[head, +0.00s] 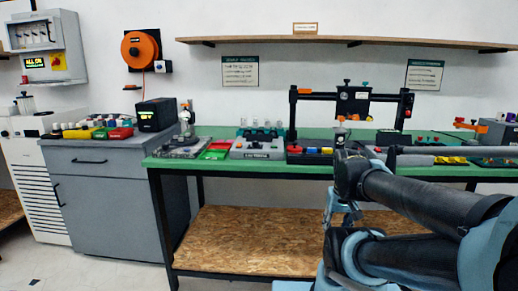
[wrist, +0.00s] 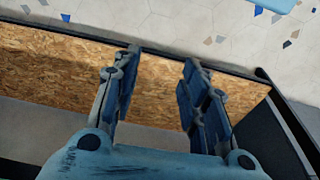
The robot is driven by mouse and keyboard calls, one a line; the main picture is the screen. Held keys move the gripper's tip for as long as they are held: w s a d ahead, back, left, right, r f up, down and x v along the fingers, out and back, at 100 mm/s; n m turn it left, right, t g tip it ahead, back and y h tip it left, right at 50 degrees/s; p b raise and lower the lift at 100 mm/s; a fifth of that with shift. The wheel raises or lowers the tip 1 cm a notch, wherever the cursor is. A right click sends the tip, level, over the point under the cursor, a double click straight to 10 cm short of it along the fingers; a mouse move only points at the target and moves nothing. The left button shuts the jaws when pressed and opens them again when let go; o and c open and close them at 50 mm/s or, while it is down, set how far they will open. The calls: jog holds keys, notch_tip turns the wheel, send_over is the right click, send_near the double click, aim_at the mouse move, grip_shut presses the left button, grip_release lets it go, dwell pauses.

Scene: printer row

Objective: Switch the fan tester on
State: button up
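I cannot tell for sure which device is the fan tester. A grey box with a dark label and several clear tubes on top (head: 258,145) stands on the green workbench (head: 215,163); its label is too small to read. My gripper (wrist: 161,60) is open and empty in the wrist view, its two blue fingers apart over the particle-board lower shelf (wrist: 158,100). In the head view my arm reaches in from the right, and my gripper hangs low in front of the bench, apart from the devices. My arm hides part of the bench's right side.
A black gantry machine (head: 350,95) stands mid-bench, with coloured buttons at its base. A grey cabinet (head: 110,195) stands left, holding coloured bins and a black display box (head: 156,115). A wooden wall shelf (head: 250,40) hangs above.

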jog(key=shift+c, duration=0.6)
jog(key=shift+s+r, duration=0.25)
jog(key=c, duration=0.5)
jog(key=w+a+r, duration=0.1)
jog(key=w+r, duration=0.2)
jog(key=w+a+r, duration=0.1)
jog(key=w+r, duration=0.2)
jog(key=r, duration=0.1)
jog(key=w+a+r, duration=0.1)
jog(key=w+r, duration=0.2)
jog(key=r, duration=0.1)
jog(key=shift+w+a, duration=0.15)
grip_shut()
jog(key=w+a+r+t, duration=0.1)
jog(key=w+a+r, duration=1.5)
jog(key=w+a, duration=0.35)
jog(key=w+a+r, duration=0.2)
jog(key=w+a, duration=0.1)
jog(key=a, duration=0.4)
jog(key=w+a+r+t, duration=0.1)
jog(key=w+a, duration=0.3)
jog(key=a, duration=0.3)
jog(key=shift+a+r, duration=0.15)
jog(key=shift+r, duration=0.25)
